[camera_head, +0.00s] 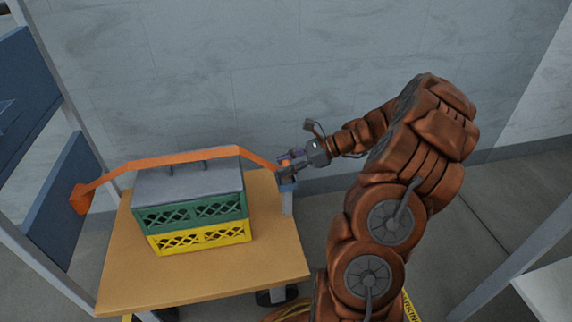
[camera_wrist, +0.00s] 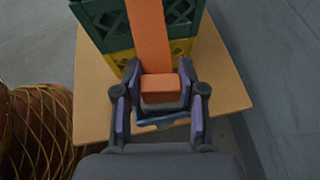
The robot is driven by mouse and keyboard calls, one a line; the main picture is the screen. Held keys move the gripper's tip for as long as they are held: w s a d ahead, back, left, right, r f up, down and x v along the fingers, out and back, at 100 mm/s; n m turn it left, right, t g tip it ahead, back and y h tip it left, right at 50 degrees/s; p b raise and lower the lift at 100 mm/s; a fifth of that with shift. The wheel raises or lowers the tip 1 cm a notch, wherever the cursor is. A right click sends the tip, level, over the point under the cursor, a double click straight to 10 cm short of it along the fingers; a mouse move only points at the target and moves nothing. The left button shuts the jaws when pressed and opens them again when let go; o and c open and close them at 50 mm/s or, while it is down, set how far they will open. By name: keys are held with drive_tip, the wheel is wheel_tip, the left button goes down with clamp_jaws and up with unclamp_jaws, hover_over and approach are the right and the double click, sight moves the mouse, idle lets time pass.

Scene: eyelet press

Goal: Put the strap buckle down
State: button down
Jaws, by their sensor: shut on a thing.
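The orange strap buckle (camera_wrist: 160,84) is between the two fingers of my gripper (camera_wrist: 158,100) in the wrist view. My gripper is shut on it. In the head view my gripper (camera_head: 288,165) is at the table's right edge, above a small blue part (camera_head: 288,187), and mostly hides the buckle. The orange strap (camera_head: 190,156) runs from the buckle over the grey lid (camera_head: 190,181) to an orange block (camera_head: 80,199) at left. Whether the buckle touches the blue part cannot be told.
Stacked green (camera_head: 170,217) and yellow (camera_head: 200,238) crates stand under the lid on a wooden table (camera_head: 250,270). The tabletop right and front of the crates is bare. Blue panels (camera_head: 55,200) stand at left. A grey wall (camera_head: 230,80) is behind.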

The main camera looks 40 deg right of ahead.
drive_tip(key=c, duration=0.6)
unclamp_jaws()
drive_tip(key=p+v, duration=0.4)
drive_tip(key=v, duration=0.8)
drive_tip(key=s+a+r+n+g+h, duration=0.1)
drive_tip(key=s+a+r+n+g, duration=0.2)
drive_tip(key=a, duration=0.6)
drive_tip(key=s+a+r+n+g, duration=0.1)
drive_tip(key=a+n+g, duration=0.2)
drive_tip(key=a+n, duration=0.45)
drive_tip(key=s+a+r+n+g+h, duration=0.1)
drive_tip(key=s+a+n+g, duration=0.15)
drive_tip(key=a, duration=0.75)
drive_tip(key=s+a+n+h, duration=0.1)
drive_tip(key=s+n+h, duration=0.2)
drive_tip(key=s, duration=0.3)
drive_tip(key=s+a+f+n+g+h, duration=0.1)
drive_tip(key=s+n+h, duration=0.1)
drive_tip(key=s+n, duration=0.3)
drive_tip(key=s+a+n+g+h, duration=0.1)
drive_tip(key=s+n+h, duration=0.2)
drive_tip(key=s, duration=0.5)
drive_tip(key=shift+a+f+n+h, duration=0.2)
drive_tip(key=shift+n+h, duration=0.1)
drive_tip(key=shift+n, duration=0.2)
